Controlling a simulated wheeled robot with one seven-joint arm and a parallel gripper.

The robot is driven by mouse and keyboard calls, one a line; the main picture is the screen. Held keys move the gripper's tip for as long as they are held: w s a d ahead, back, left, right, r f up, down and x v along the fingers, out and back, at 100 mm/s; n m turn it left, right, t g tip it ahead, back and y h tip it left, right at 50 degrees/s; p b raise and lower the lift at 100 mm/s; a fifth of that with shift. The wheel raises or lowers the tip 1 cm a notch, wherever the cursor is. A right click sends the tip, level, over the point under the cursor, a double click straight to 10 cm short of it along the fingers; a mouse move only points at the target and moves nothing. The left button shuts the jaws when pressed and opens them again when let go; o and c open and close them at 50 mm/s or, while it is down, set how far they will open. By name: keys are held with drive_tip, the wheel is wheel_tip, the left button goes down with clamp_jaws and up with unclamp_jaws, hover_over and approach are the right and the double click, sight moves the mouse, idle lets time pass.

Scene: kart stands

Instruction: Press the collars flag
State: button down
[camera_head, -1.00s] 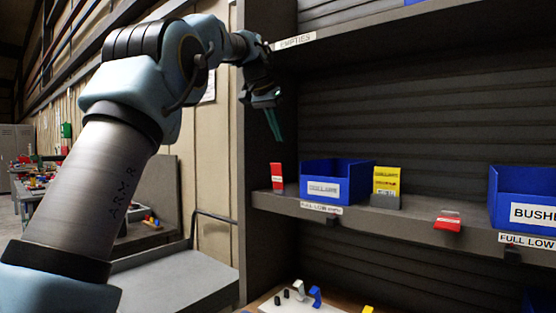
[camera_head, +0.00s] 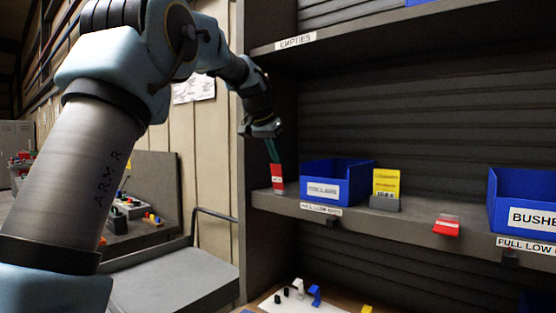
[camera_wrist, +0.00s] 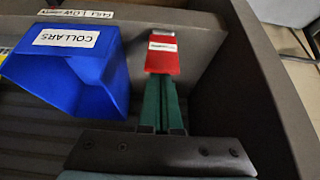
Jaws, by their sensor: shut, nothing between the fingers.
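The collars flag (camera_head: 277,178) is a small red plate with a white label, standing upright on the shelf left of the blue collars bin (camera_head: 349,171). The flag (camera_wrist: 163,56) and the bin labelled COLLARS (camera_wrist: 65,62) also show in the wrist view. My gripper (camera_head: 273,159) is shut and empty, with its green fingers pointing down at the flag's top edge. In the wrist view the closed fingertips (camera_wrist: 161,78) meet or overlap the flag's near edge. I cannot tell whether they touch it.
A yellow card (camera_head: 386,182) stands right of the collars bin. Further right are a red flag (camera_head: 447,226) tipped low at the shelf edge and another blue bin (camera_head: 520,190). The cabinet's side wall (camera_wrist: 255,85) is close beside my gripper. An upper shelf (camera_head: 345,34) overhangs.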

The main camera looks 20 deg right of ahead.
sight(277, 176)
drive_tip(key=shift+f+b, duration=0.1)
drive_tip(key=shift+b, duration=0.4)
